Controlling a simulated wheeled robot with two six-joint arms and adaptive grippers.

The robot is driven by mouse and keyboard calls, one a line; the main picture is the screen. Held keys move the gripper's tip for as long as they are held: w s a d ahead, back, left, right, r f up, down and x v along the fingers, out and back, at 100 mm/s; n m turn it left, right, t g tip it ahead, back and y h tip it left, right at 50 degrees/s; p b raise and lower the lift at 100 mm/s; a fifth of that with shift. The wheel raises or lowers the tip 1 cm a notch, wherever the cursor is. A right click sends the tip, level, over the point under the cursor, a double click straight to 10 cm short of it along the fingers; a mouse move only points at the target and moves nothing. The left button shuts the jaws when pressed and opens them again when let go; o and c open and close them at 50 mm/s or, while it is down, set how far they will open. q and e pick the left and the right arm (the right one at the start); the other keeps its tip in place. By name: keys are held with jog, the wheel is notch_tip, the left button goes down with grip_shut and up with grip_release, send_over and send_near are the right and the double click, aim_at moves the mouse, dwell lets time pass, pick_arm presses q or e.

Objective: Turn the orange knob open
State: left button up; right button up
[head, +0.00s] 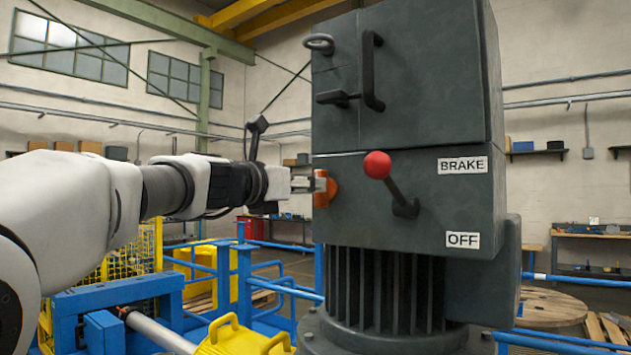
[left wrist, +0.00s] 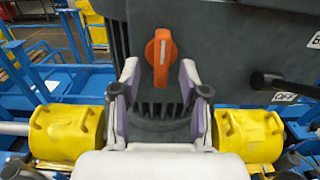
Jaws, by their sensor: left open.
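The orange knob (head: 323,188) sits on the left side of the dark grey machine housing (head: 400,225). In the left wrist view the knob (left wrist: 161,55) has a pale line on it that stands about upright. My left gripper (head: 303,184) reaches in from the left, close to the knob. In the left wrist view its two fingers (left wrist: 160,82) are spread, one on each side of the knob's lower part. I cannot tell whether they touch it. My right gripper is not in view.
A red-ball lever (head: 377,165) sticks out of the housing near the BRAKE and OFF labels. A black handle (head: 372,70) is above. Yellow blocks (left wrist: 65,132) and blue rails (head: 245,270) lie below and around the machine.

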pick_arm(q)
jog(key=p+x, duration=0.1)
jog(key=x, duration=0.2)
jog(key=shift+w+d+r, duration=0.1)
jog(key=shift+w+d, duration=0.05)
jog(key=shift+d, duration=0.25)
jog(key=shift+a, duration=0.15)
jog(key=shift+c, duration=1)
grip_shut()
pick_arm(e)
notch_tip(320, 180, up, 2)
